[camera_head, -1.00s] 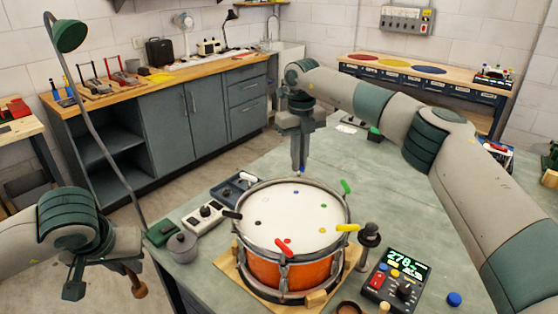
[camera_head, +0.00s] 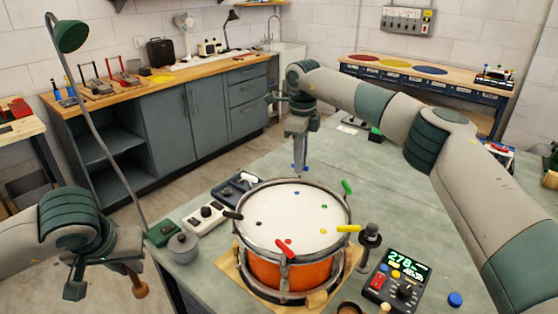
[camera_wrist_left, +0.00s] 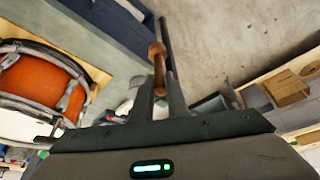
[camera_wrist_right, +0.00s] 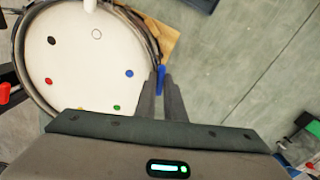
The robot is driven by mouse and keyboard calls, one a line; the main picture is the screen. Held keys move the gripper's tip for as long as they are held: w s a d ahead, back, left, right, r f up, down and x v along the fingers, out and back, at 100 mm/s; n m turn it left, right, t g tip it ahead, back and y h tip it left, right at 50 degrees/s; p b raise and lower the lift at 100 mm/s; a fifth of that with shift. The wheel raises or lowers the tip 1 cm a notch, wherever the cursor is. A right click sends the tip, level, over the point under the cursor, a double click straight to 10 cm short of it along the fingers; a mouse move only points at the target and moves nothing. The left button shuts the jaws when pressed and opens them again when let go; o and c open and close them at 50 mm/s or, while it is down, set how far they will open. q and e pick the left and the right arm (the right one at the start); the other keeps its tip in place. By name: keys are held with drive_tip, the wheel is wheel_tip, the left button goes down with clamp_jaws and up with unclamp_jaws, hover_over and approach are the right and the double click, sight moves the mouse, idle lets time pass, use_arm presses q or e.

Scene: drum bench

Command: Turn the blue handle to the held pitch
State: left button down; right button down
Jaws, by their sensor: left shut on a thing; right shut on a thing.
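The snare drum (camera_head: 293,262) has an orange shell and a white head with small coloured dots. The blue handle (camera_wrist_right: 161,78) is at its rim on the far side, mostly hidden by my fingers; a bit of blue also shows in the head view (camera_head: 306,169). My right gripper (camera_head: 299,163) points down and is shut on the blue handle. My left gripper (camera_head: 132,272), away from the drum at lower left, is shut on a brown wooden-handled tool (camera_wrist_left: 157,55). The meter (camera_head: 398,278) has a lit green display reading about 278; its smaller figures are unclear.
Black (camera_head: 232,215), red (camera_head: 285,247), yellow (camera_head: 348,228) and green (camera_head: 346,187) handles ring the drum. A dark upright post (camera_head: 370,238) stands at its right, a grey lidded pot (camera_head: 183,247) at its left.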

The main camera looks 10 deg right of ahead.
drive_tip(key=shift+w+r, duration=0.1)
idle(0.3)
drive_tip(key=c, duration=1.8)
unclamp_jaws()
drive_tip(key=shift+c, duration=0.2)
